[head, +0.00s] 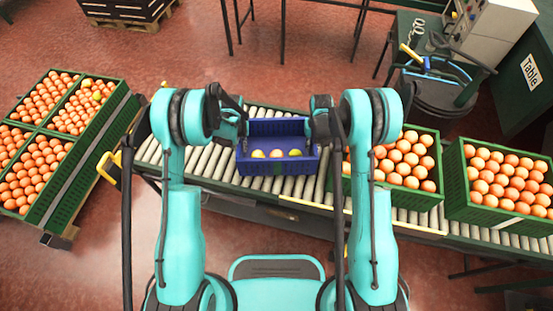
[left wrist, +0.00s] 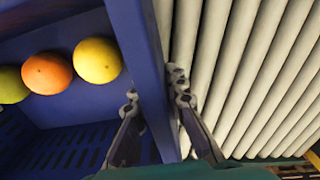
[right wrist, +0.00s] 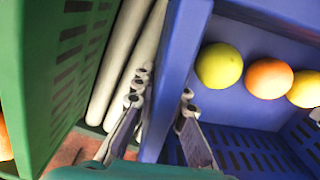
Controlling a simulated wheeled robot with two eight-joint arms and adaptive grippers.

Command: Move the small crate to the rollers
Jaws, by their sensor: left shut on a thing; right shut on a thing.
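The small blue crate (head: 278,165) is over the roller conveyor (head: 204,160), between my two grippers, with three fruits inside it, two yellowish and one orange. My left gripper (head: 242,128) is shut on the crate's left wall. In the left wrist view its fingers (left wrist: 155,115) straddle the blue wall (left wrist: 143,60), with bare rollers (left wrist: 235,70) beside it. My right gripper (head: 316,130) is shut on the crate's right wall. In the right wrist view its fingers (right wrist: 160,112) straddle that wall (right wrist: 176,70). I cannot tell whether the crate's base touches the rollers.
A green crate of oranges (head: 432,202) stands close to the right of the blue crate, and another green crate (head: 462,208) stands further right. Bare rollers lie to the left. Green crates of oranges (head: 83,165) stand at the far left. A black bin (head: 440,105) is behind the conveyor.

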